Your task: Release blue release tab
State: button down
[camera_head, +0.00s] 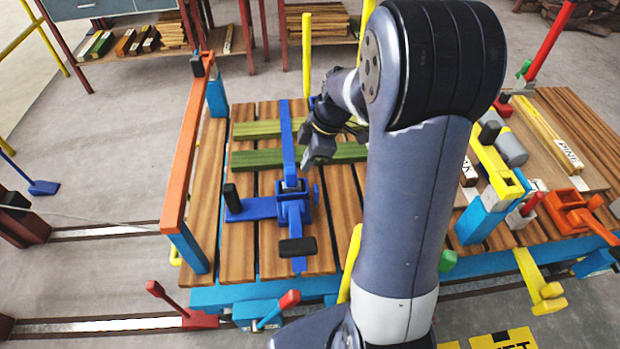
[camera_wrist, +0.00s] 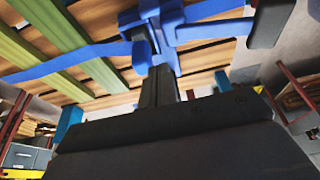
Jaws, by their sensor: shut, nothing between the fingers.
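A blue clamp (camera_head: 292,208) sits on the slatted wooden bench top, its long blue bar (camera_head: 287,140) lying across two green boards (camera_head: 257,159). The clamp has a black grip on its left arm and another at its near end. A small blue tab (camera_wrist: 142,56) shows on the clamp body in the wrist view; I cannot tell for sure that it is the release tab. My gripper (camera_head: 309,165) is just right of the bar, beyond the clamp body. In the wrist view my shut, empty fingers (camera_wrist: 156,78) point at the clamp body, close to the tab; contact is unclear.
An orange rail (camera_head: 186,150) stands along the bench's left side. A yellow clamp (camera_head: 495,160) and an orange clamp (camera_head: 580,212) stand at the right. My arm hides the middle right of the bench. Open floor lies to the left.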

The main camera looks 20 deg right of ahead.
aim_at(316, 187)
jog(key=x, duration=0.9)
jog(key=shift+a+f, duration=0.1)
jog(key=shift+f, duration=0.05)
jog(key=shift+d+f, duration=0.25)
jog(key=shift+f, duration=0.05)
jog(key=shift+s+d+p, duration=0.2)
jog(key=shift+d, duration=0.65)
jog(key=shift+s+d+p, duration=0.2)
jog(key=shift+d, duration=0.6)
jog(key=shift+d+f+b, duration=0.1)
jog(key=shift+d+b, duration=0.05)
jog(key=shift+b, duration=0.35)
